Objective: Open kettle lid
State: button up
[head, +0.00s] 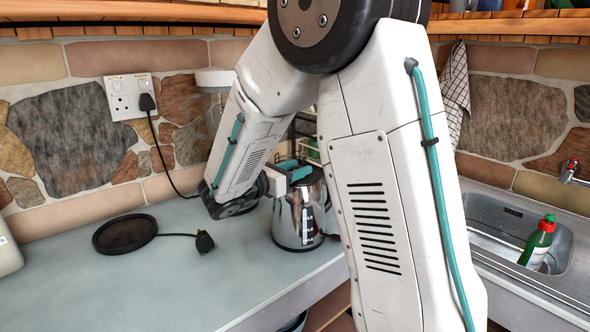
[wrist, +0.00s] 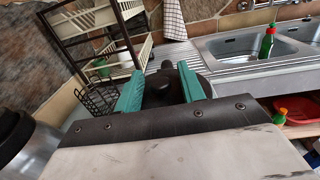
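The kettle (head: 298,220) is a shiny silver jug with a dark top. It stands upright on the counter in the head view, partly hidden by my arm. My gripper (head: 296,170) is at the kettle's top. In the wrist view, my gripper (wrist: 161,72) has its two teal fingers apart, with the black lid (wrist: 164,92) and its knob showing between them. I see no clear contact between fingers and lid. The lid looks seated on the kettle, but my gripper covers much of it.
A round black base (head: 125,233) lies on the counter at left, with a loose plug (head: 204,241). A wall socket (head: 128,97) holds another plug. A dish rack (wrist: 98,50) stands behind the kettle. The left front counter is clear.

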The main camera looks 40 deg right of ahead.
grip_shut()
